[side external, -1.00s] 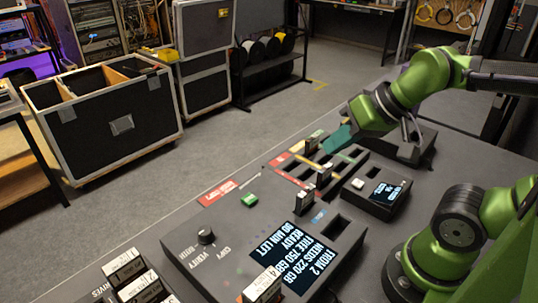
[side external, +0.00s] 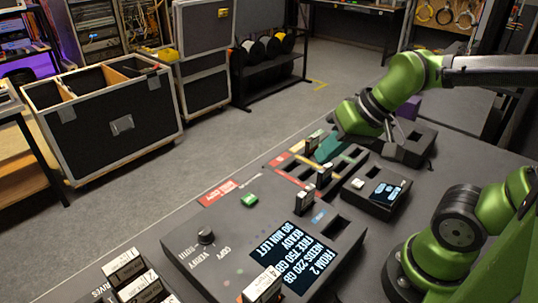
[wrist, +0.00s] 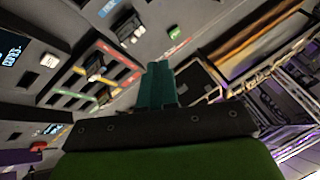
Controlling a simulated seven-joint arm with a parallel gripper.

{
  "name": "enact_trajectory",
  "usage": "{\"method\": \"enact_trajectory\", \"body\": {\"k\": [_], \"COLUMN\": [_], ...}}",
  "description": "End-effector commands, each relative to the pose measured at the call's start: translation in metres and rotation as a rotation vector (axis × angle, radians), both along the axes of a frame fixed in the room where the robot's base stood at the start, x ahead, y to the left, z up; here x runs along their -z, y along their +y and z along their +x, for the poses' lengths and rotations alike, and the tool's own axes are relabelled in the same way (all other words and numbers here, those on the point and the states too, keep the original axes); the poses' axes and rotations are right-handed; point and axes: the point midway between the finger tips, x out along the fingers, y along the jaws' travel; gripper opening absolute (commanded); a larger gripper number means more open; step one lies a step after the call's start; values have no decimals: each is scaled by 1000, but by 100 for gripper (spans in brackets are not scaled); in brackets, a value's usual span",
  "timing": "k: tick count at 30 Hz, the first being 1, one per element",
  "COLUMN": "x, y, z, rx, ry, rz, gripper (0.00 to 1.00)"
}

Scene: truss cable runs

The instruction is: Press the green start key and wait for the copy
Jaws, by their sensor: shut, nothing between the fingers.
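The green start key (side external: 249,200) sits on the far edge of the dark copy station (side external: 200,265); it also shows near the top of the wrist view (wrist: 175,32). My gripper (side external: 325,152) has teal fingers, shut and empty, above the colour-marked slots, to the right of the key and apart from it. The shut fingers also show in the wrist view (wrist: 158,72). The station's screen (side external: 282,257) reads upside down, with lines such as "FROM 2", "NEEDS 220 GB", "FREE 150 GB" and "READY". A black knob (side external: 205,236) stands by the words COPY and VERIFY.
The colour-marked slot rack (side external: 345,160) and a small box with a screen (side external: 378,192) are to the right. Labelled drives (side external: 125,268) stand at lower left.

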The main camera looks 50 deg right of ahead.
Motion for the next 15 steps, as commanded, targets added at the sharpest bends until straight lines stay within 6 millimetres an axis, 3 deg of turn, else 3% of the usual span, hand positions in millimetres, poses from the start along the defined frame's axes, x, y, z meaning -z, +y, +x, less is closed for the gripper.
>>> {"method": "enact_trajectory", "body": {"k": [9,15], "x": [40,58], "y": [45,59], "z": [72,121], "rx": [358,685], "ry": [240,341], "rz": [441,726], "gripper": [0,0]}}
